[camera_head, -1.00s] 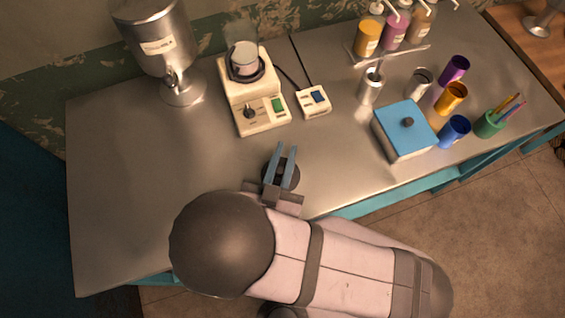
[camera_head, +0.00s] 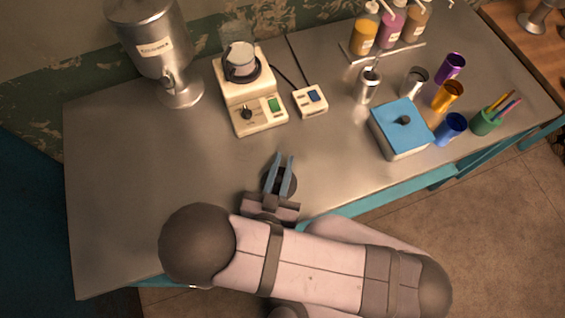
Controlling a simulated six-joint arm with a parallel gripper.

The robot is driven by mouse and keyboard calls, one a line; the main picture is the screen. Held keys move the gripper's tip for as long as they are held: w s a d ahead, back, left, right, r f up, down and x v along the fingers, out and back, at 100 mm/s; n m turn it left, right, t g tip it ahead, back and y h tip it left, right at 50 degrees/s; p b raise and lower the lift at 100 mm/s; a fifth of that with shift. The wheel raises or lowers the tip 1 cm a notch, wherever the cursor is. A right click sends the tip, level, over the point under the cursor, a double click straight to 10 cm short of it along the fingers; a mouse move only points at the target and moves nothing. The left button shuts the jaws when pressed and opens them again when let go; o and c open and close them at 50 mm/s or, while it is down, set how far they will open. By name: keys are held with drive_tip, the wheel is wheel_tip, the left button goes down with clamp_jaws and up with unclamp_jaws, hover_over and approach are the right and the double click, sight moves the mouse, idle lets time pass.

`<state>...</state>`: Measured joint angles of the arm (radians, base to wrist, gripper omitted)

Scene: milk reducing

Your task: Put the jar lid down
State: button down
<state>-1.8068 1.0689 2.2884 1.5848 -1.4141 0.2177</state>
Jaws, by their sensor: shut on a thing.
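My gripper (camera_head: 283,162) is near the front edge of the metal table (camera_head: 130,190), with its two blue-grey fingers pointing toward the back. It is shut on the dark round jar lid (camera_head: 293,184), whose edges show on both sides of the fingers. The fingers and the gripper's body hide part of the lid. The lid is over the bare tabletop. I cannot tell whether it touches the surface.
Behind stands a cream heater (camera_head: 252,104) with a glass vessel (camera_head: 240,60) on top. A small white box (camera_head: 310,101) is beside it. A metal dispenser (camera_head: 150,40) is at back left. A blue box (camera_head: 402,130) and several cups are at right. The table's left side is clear.

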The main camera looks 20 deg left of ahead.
drive_tip(key=shift+f, duration=0.15)
drive_tip(key=c, duration=1.7)
unclamp_jaws()
drive_tip(key=shift+o, duration=0.2)
